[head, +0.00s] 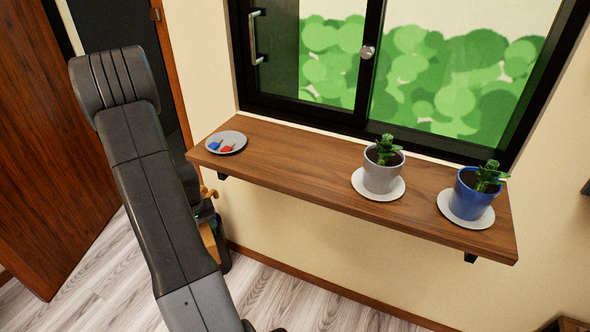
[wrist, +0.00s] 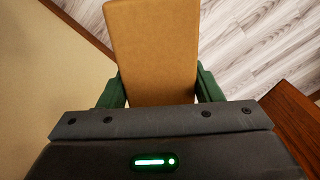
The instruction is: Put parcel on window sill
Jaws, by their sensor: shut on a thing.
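The parcel (wrist: 155,50) is a plain tan-brown box. In the wrist view it sits between the two green fingers of my gripper (wrist: 160,88), which is shut on it. In the head view my arm hides most of the gripper, and a small tan part of the parcel (head: 208,240) shows below the sill's left end. The window sill (head: 300,178) is a brown wooden shelf under the black-framed window. The gripper is lower than the sill and to its left, with the parcel apart from it.
On the sill are a plate (head: 226,142) with small blue and red items at the left, a grey plant pot (head: 382,172) and a blue plant pot (head: 468,196), each on a white saucer. Bare wood lies between plate and grey pot. A wooden door (head: 50,130) stands left.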

